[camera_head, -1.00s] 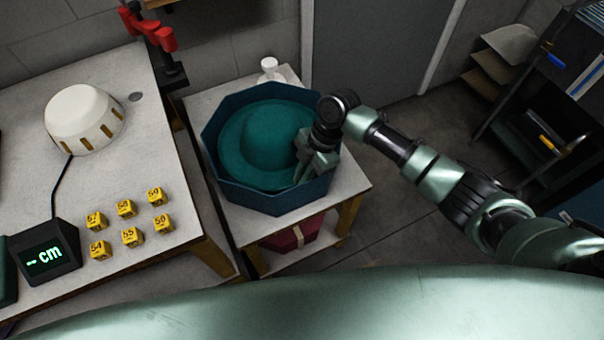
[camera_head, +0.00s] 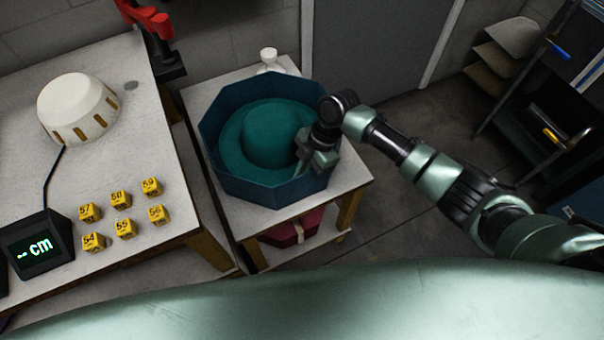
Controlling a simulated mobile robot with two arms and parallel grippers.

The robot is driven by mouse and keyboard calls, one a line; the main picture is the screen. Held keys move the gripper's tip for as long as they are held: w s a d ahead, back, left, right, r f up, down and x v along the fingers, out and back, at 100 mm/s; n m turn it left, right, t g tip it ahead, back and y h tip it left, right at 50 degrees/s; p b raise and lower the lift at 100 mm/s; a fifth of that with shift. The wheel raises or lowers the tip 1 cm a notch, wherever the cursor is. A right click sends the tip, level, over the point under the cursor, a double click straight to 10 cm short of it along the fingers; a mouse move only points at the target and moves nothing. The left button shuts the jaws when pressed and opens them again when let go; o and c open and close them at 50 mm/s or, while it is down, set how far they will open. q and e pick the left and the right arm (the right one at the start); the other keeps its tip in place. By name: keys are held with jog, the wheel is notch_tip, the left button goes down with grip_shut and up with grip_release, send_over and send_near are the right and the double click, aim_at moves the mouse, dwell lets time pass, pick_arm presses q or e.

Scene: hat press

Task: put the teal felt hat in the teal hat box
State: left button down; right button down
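The teal felt hat (camera_head: 270,138) lies crown up inside the teal hat box (camera_head: 262,190), an open eight-sided box on a small white-topped table. Its brim is below the box's rim, with the box walls all around it. My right gripper (camera_head: 303,163) reaches over the right wall of the box, its fingers by the hat's right brim edge. It looks open, with the brim lying lower than the fingers; the fingertips are partly hidden. My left gripper is not in view.
A red box (camera_head: 291,232) sits on the shelf below. A white bottle-like object (camera_head: 269,60) stands behind the box. The left table holds a cream hat form (camera_head: 77,108), several yellow numbered cubes (camera_head: 122,200) and a display (camera_head: 40,246).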

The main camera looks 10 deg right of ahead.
jog(key=shift+s+f, duration=0.3)
jog(key=shift+f, duration=0.2)
jog(key=c, duration=1.4)
grip_release()
jog(key=v, duration=0.8)
jog(key=shift+w+r, duration=0.3)
jog(key=shift+r, duration=0.05)
